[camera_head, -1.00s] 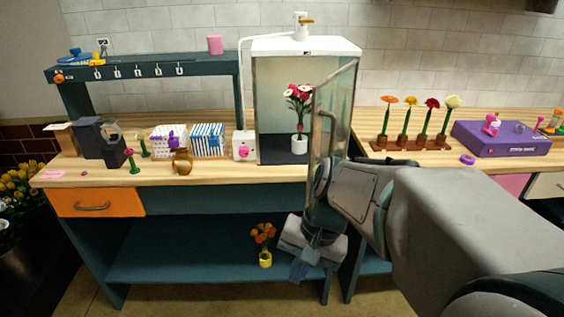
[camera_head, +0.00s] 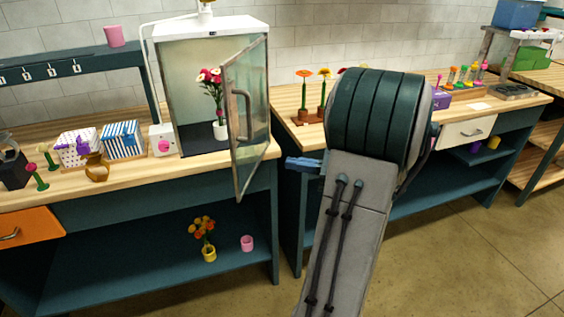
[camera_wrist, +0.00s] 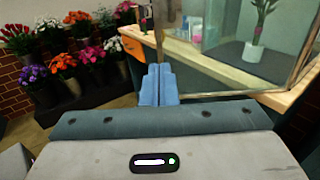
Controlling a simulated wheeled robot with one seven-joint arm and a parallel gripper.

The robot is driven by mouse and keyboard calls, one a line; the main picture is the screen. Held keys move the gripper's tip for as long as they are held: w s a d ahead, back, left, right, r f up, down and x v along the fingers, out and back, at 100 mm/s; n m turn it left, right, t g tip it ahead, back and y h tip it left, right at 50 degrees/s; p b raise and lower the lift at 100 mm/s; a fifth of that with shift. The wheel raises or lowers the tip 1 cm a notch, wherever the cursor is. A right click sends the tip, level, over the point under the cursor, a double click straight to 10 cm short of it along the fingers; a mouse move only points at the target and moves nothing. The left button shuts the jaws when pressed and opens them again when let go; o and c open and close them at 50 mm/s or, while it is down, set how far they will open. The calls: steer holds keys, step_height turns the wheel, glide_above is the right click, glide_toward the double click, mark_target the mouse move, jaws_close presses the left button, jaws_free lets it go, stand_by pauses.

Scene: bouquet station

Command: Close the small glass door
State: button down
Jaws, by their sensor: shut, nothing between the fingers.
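The small glass door (camera_head: 246,135) stands open on the right side of the white-topped glass cabinet (camera_head: 194,95), swung out past the front edge of the counter. A white pot with red and white flowers (camera_head: 213,100) stands inside the cabinet. My gripper (camera_head: 290,163) is just right of the door's lower part, apart from it in the head view. In the wrist view my gripper's blue fingers (camera_wrist: 158,84) are together and hold nothing; glass panes show beyond them to the right.
Striped and dotted boxes (camera_head: 123,140) stand on the counter left of the cabinet. A flower rack (camera_head: 310,115) is on the right counter, partly hidden by my arm. A yellow pot of flowers (camera_head: 207,240) and a pink pot (camera_head: 246,243) sit on the lower shelf.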

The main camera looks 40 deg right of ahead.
mark_target(235, 156)
steer(key=p+x, duration=0.1)
steer(key=x, duration=1.1)
steer(key=shift+a, duration=0.1)
